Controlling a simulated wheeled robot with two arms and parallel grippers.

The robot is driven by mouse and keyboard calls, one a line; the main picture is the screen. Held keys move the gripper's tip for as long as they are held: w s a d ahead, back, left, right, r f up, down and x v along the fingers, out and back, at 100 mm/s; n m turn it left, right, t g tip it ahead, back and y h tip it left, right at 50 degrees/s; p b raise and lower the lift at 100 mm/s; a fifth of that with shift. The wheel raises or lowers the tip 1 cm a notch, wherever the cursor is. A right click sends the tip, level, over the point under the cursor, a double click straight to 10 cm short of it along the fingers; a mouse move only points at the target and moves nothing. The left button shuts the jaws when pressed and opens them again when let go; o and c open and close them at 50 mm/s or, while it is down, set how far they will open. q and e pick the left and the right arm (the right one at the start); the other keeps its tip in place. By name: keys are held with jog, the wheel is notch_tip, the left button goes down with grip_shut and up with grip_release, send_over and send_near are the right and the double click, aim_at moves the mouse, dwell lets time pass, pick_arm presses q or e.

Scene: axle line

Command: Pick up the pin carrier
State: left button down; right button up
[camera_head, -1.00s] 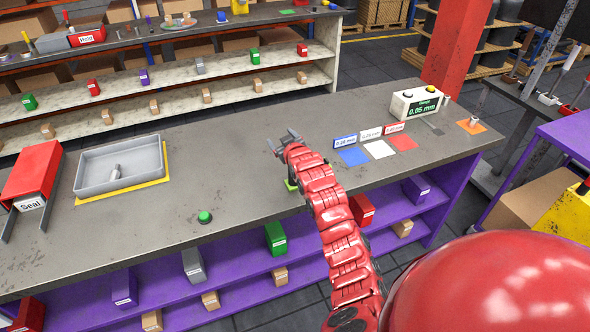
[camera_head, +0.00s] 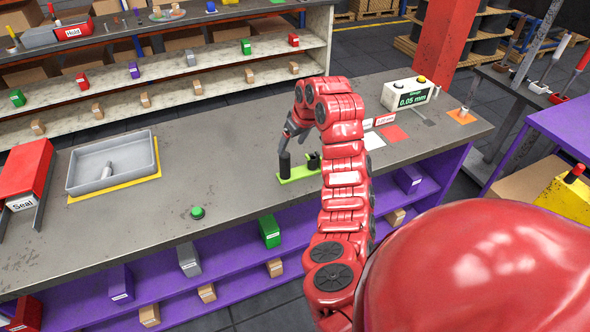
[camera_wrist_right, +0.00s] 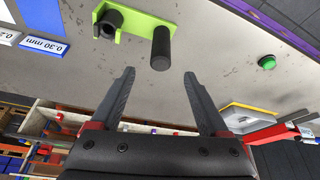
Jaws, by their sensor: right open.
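The pin carrier is a lime-green plate (camera_head: 298,174) with an upright black cylindrical handle (camera_head: 285,166) at its left end and a shorter black holder (camera_head: 314,161) at its right. It stands on the grey bench. In the right wrist view the green plate (camera_wrist_right: 140,20) shows at the top, with the handle (camera_wrist_right: 161,50) just ahead of the gap between my fingertips. My right gripper (camera_wrist_right: 159,74) is open and empty. In the head view the right gripper (camera_head: 289,136) hangs just above the handle, partly hidden by my arm. My left gripper is not in view.
A grey tray (camera_head: 75,185) with a small metal part (camera_head: 107,170) lies on the left. A green button (camera_head: 197,212) is at the front edge. A gauge box (camera_head: 404,93) and coloured cards (camera_head: 394,133) lie on the right. The bench between tray and carrier is clear.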

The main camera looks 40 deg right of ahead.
aim_at(287, 155)
jog(key=p+x, duration=0.3)
jog(key=x, duration=0.3)
jog(key=shift+w+a+f, duration=0.1)
jog(key=shift+w+f, duration=0.1)
jog(key=shift+w+f+p, duration=0.25)
jog(key=shift+f+p, duration=0.05)
jog(key=shift+f, duration=0.35)
jog(key=shift+w+f+p, duration=0.1)
jog(key=shift+f+p, duration=0.2)
jog(key=shift+p, duration=0.1)
jog(key=p+x, duration=0.2)
jog(key=shift+f, duration=0.4)
jog(key=shift+x, duration=1)
grip_shut()
